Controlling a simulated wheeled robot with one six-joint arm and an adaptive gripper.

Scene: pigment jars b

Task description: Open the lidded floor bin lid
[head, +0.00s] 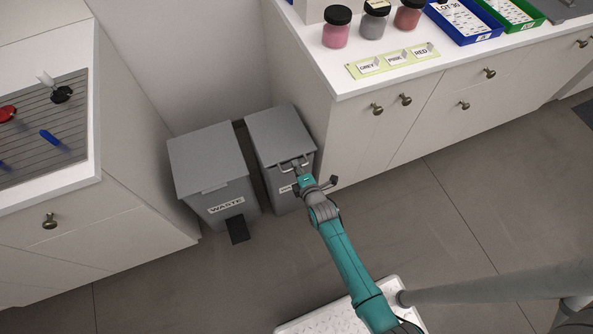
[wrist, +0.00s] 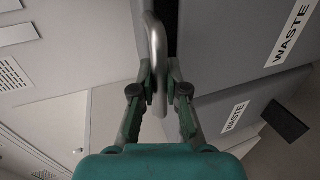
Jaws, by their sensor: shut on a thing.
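Two grey lidded bins stand side by side on the floor in the head view. The right bin (head: 274,165) has a lid (head: 277,130) with a metal bar handle (head: 284,168) at its front edge; my gripper and arm partly hide its front label. My gripper (head: 297,168) is at that handle. In the wrist view my gripper (wrist: 159,88) is shut on the metal handle (wrist: 157,45), with the bar between its fingertips. A dark strip shows beside the handle; I cannot tell whether the lid is raised. The left bin (head: 225,190) is closed, labelled WASTE.
A black pedal (head: 238,229) sticks out in front of the left bin. Cabinets flank the bins: a left counter (head: 150,205) and a right counter (head: 338,82) with jars and trays on top. The floor (head: 180,285) in front is clear.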

